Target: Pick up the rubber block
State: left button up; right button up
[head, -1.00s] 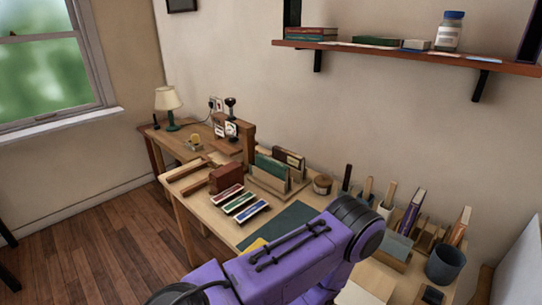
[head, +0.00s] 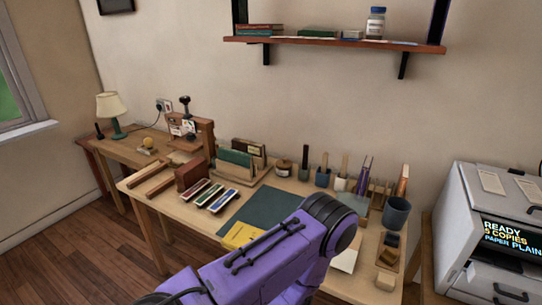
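I cannot tell for sure which thing is the rubber block. A small tan block (head: 386,281) lies near the right front corner of the desk, and small brown and dark blocks (head: 391,241) sit just behind it in a shallow tray. One of my purple arms (head: 250,265) reaches across the front of the desk from the lower edge, its thick joint over the mat. It hides part of the desk front. Neither gripper shows in the head view, so what they hold cannot be seen.
The wooden desk (head: 180,230) carries a dark green mat (head: 262,212), a yellow pad (head: 240,235), color-striped trays (head: 215,197), upright books and a grey cup (head: 396,212). A printer (head: 490,225) stands at the right. A shelf (head: 335,41) hangs above.

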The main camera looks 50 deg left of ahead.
aim_at(384, 281)
jog(key=z, duration=0.7)
jog(key=i, duration=0.8)
jog(key=u, duration=2.7)
jog(key=i, duration=0.5)
jog(key=z, duration=1.2)
jog(key=k, duration=0.45)
jog(key=u, duration=0.05)
